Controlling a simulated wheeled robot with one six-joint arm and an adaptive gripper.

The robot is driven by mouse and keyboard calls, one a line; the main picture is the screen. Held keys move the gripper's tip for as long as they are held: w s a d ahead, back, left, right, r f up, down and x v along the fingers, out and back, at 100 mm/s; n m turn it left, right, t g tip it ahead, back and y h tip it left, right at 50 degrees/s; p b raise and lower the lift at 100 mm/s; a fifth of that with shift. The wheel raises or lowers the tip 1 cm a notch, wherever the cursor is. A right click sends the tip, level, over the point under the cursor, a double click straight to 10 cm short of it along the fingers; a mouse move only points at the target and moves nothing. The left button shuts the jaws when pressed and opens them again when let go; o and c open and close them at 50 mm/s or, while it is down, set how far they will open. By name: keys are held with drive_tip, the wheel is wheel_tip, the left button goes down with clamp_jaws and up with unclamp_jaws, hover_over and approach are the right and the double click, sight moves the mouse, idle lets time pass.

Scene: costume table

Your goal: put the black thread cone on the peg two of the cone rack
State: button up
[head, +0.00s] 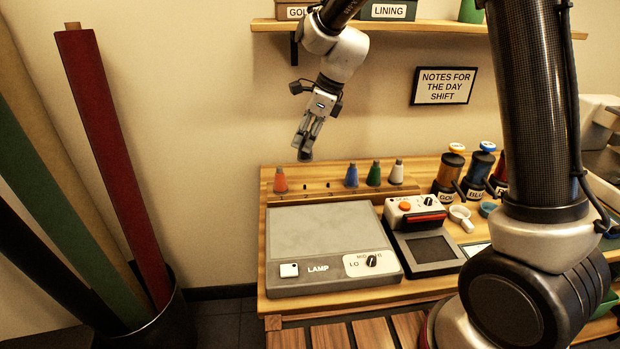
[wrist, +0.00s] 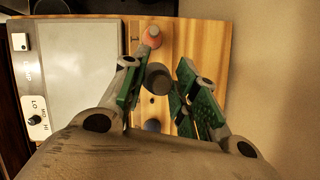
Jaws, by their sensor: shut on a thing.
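In the head view my gripper (head: 309,135) hangs above the left part of the cone rack (head: 343,197), fingers pointing down. It is shut on the black thread cone (head: 305,155), whose dark end shows below the fingertips. In the wrist view the cone (wrist: 158,78) shows as a dark grey round top between the green finger pads. An orange cone (head: 280,180) stands at the rack's left end. Two bare pegs show right of it, then blue (head: 351,176), green (head: 373,174) and another white-topped cone (head: 397,173). The held cone is apart from the rack.
The lamp box (head: 330,245) lies in front of the rack. Labelled bottles (head: 448,172) stand at the right. A wall shelf (head: 430,26) is above, and tall fabric rolls (head: 110,150) stand at the left.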

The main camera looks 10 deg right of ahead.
wheel_tip(320, 180, down, 10)
drive_tip(key=shift+a+r, duration=0.1)
drive_tip(key=shift+r, duration=0.1)
drive_tip(key=shift+f, duration=0.15)
drive_tip(key=o, duration=1)
drive_tip(key=v, duration=1.2)
drive_tip(key=shift+r, duration=0.25)
